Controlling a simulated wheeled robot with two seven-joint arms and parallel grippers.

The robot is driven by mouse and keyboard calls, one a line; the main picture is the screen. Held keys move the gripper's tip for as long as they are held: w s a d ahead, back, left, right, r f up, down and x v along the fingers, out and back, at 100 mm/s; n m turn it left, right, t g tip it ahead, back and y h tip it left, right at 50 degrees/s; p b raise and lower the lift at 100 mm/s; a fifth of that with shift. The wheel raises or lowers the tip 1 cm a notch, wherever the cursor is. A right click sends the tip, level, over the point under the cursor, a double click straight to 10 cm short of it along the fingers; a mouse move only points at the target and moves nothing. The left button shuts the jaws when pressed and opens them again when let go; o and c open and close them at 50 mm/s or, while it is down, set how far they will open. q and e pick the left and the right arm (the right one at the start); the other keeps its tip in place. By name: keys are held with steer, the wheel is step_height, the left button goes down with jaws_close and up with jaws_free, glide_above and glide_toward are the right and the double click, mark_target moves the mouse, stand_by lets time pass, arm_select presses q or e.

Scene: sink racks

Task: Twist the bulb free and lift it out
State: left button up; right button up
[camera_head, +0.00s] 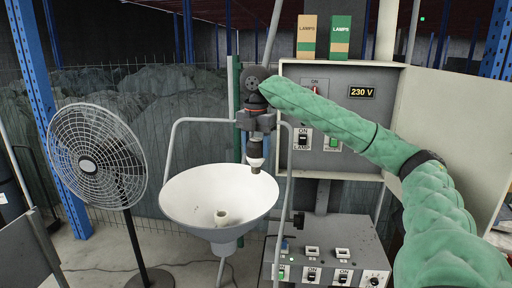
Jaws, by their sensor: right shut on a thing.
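My right gripper (254,147) comes in from the right on a green-sleeved arm and points down. It is shut on the bulb (256,163), whose small pale lower end shows below the dark fingers. The fingers hide the rest of the bulb. The bulb hangs above the right rear part of a wide white lamp bowl (180,200) and appears apart from it. My left gripper is not in view.
A metal tube frame (170,150) rises around the bowl. A fan (97,155) stands at left. A switch cabinet (340,160) reading 230 V, with two lamp boxes (307,36) on top, stands behind. A control box (330,262) with switches sits at lower right.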

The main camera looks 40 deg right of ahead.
steer(key=shift+r+p, duration=0.45)
steer(key=shift+r, duration=4.55)
